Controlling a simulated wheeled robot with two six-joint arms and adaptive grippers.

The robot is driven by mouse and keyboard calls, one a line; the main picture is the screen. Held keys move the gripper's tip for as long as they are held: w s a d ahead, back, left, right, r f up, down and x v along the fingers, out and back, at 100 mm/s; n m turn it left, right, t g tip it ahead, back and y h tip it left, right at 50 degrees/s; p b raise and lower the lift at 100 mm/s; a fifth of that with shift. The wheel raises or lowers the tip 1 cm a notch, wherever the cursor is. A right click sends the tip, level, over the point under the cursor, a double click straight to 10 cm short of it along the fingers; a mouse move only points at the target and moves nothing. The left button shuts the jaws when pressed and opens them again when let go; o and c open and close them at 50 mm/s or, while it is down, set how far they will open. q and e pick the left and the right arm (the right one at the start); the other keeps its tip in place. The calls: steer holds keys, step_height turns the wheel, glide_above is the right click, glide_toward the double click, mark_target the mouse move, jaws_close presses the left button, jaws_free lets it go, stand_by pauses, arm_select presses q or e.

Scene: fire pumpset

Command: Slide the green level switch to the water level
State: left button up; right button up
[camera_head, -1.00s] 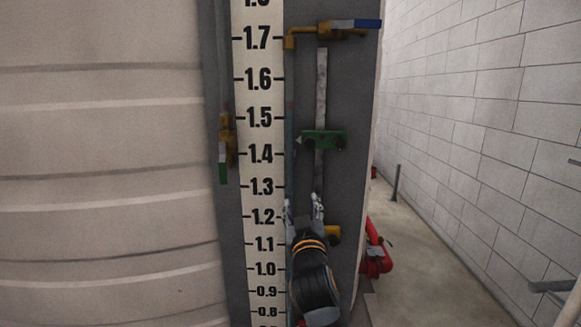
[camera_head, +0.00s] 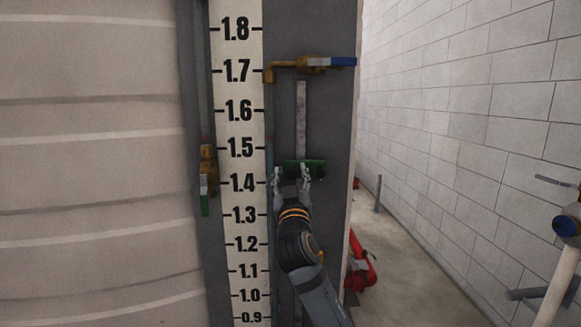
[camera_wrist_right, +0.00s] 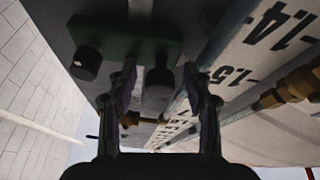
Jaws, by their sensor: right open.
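The green level switch (camera_head: 319,167) sits on a grey vertical rail (camera_head: 301,110) right of the white level scale (camera_head: 239,130), between the 1.4 and 1.5 marks. A thin sight tube (camera_head: 269,155) runs along the scale; it looks teal up to about 1.5. My right gripper (camera_head: 291,175) is open at the switch, its fingertips overlapping the switch's left part. In the right wrist view the green switch (camera_wrist_right: 122,43) has two dark knobs. One knob (camera_wrist_right: 158,82) shows between the open fingers (camera_wrist_right: 162,75); contact cannot be told. My left gripper is out of view.
A brass valve with a blue handle (camera_head: 340,62) is above, near 1.7. A brass valve with a green handle (camera_head: 204,200) is left of the scale. Red pipework (camera_head: 360,270) is low on the right. A corridor floor (camera_head: 400,270) lies beside a block wall.

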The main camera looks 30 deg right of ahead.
steer(key=shift+w+d, duration=0.1)
steer(key=shift+w, duration=0.1)
steer(key=shift+c, duration=0.3)
jaws_close()
